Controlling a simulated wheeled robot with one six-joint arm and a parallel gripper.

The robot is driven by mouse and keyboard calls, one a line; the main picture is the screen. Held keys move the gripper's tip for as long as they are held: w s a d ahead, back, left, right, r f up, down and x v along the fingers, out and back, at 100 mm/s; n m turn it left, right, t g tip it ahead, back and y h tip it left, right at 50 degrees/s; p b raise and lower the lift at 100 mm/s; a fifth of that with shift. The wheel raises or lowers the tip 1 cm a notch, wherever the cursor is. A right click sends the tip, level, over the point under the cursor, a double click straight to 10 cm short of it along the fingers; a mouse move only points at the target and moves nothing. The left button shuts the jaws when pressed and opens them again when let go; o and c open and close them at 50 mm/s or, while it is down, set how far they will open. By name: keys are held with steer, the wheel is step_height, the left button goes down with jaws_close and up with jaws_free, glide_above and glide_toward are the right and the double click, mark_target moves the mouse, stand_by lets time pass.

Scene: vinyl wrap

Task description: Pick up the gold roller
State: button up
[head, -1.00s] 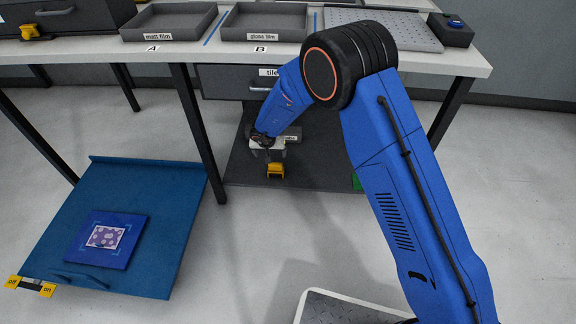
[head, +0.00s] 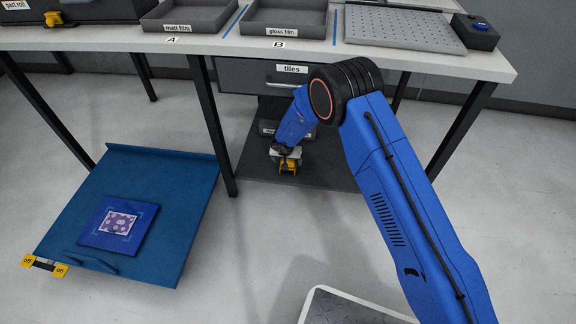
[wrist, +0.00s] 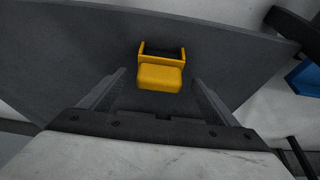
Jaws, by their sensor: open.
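The gold roller, a yellow block-like piece with a dark part between two yellow side arms (wrist: 160,76), rests on the dark lower shelf (head: 325,175) under the bench. It also shows in the head view (head: 289,168), partly covered by my gripper. My gripper (head: 287,158) is low over the shelf, pointing down at the roller. In the wrist view its two dark fingers are wide apart and empty, with the roller beyond and between them. A gap remains on both sides; I cannot tell the exact height left.
The bench with trays A (head: 188,16) and B (head: 284,18) and a tiles drawer (head: 262,79) stands above the shelf. Another yellow piece (head: 53,18) is at the bench's far left. Bench legs (head: 216,130) flank the shelf. A blue board (head: 175,185) lies left.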

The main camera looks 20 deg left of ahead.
steer(key=shift+x, duration=2.8)
steer(key=shift+w+r, duration=0.1)
steer(key=c, duration=1.2)
